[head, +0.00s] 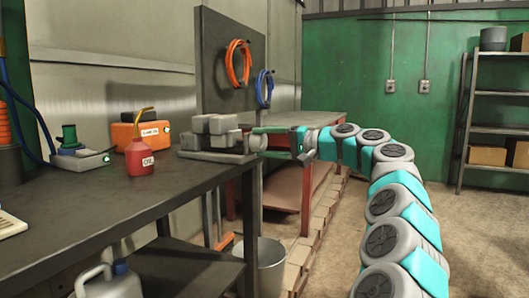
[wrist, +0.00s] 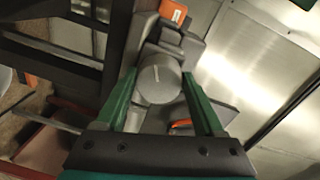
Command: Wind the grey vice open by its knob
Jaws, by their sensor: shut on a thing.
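The grey vice (head: 222,125) sits at the right end of the dark workbench, its jaw blocks close together; I cannot tell the exact gap. Its round grey knob (head: 257,143) sticks out to the right, past the bench end. In the wrist view the knob (wrist: 161,82) faces me, with a pale line on its face. My gripper (head: 259,131) reaches in from the right. Its two green fingers lie on either side of the knob, shut on it; the wrist view also shows my gripper (wrist: 160,78) around it. The vice body behind is partly hidden by the knob and fingers.
On the workbench (head: 110,205) stand a red oil can (head: 139,160) and an orange box (head: 140,130), left of the vice. A grey bucket (head: 270,262) stands on the floor below. A red-framed table (head: 310,119) stands behind my arm. Open floor lies to the right.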

